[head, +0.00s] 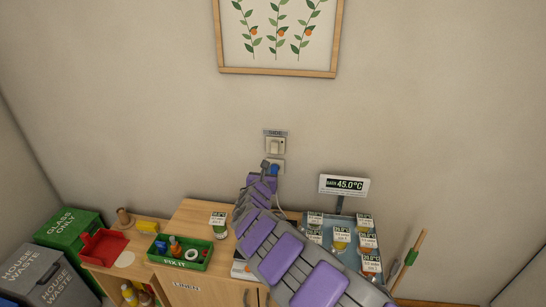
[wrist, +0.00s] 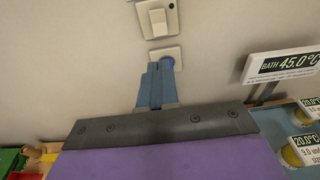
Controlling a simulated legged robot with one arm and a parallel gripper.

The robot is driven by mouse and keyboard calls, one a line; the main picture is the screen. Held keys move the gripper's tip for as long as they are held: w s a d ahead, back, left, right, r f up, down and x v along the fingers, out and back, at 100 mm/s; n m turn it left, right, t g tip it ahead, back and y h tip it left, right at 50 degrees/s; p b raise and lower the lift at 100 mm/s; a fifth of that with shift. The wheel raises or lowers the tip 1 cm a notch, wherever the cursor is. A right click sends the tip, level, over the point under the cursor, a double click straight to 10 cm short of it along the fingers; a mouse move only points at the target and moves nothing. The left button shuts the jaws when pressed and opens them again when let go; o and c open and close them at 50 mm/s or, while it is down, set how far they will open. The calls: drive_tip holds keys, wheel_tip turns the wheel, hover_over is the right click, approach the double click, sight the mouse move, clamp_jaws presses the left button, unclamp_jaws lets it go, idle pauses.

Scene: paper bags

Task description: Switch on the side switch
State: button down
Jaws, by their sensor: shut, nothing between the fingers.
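A white wall switch (head: 275,146) with a pale rocker is on the wall above the cabinet, under a small grey label strip (head: 276,133) whose text is too small to read surely. The switch also shows at the top of the wrist view (wrist: 157,18), its upper part cut off. My gripper (head: 266,165) is shut and empty, just below the switch. In the wrist view its fingertips (wrist: 154,68) point up at a lower white wall plate (wrist: 166,53) with a blue round plug, partly hidden behind them. I cannot tell whether the fingers touch it.
A bath display reading 45.0°C (head: 344,185) stands right of my arm, over a tray of labelled jars (head: 314,219). A green FIX IT tray (head: 181,252) and a labelled jar (head: 219,225) are to the left.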

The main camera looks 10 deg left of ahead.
drive_tip(key=w, duration=0.1)
approach(273, 152)
drive_tip(key=w, duration=0.3)
drive_tip(key=shift+w+d+f+p, duration=0.1)
drive_tip(key=shift+w+f+p, duration=0.2)
drive_tip(key=shift+w, duration=0.45)
drive_tip(key=shift+w+d+f+p, duration=0.1)
drive_tip(key=shift+w+f+p, duration=0.2)
drive_tip(key=shift+w, duration=0.5)
drive_tip(key=shift+w+d+f, duration=0.15)
drive_tip(key=shift+w, duration=0.25)
